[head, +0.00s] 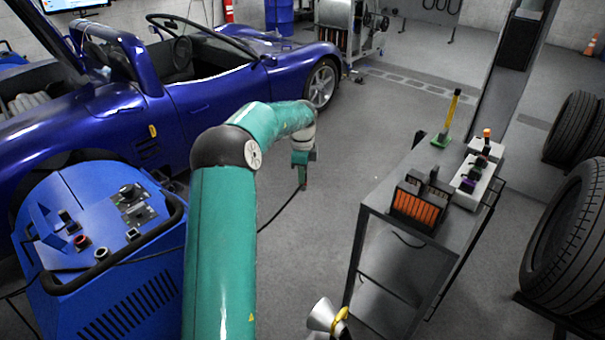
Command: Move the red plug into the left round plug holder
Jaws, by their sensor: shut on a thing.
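My gripper (303,178) hangs at the end of my teal arm, above the open floor right of the blue console. It is shut on the end of a black cable (281,212); the plug there is small and mostly hidden by the jaws, and its red colour is hard to make out. The blue console (150,290) stands at the lower left. Two round holders sit near its front edge: the left one (82,241) looks reddish inside, the right one (101,254) pale-rimmed. My gripper is well apart from both, to the right and farther back.
A dark handle bar (175,222) curves around the console's edge. The blue car (200,100) stands behind it. A grey metal table (385,175) with an orange-fronted box (417,208) stands at right, tyres (570,230) beyond.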

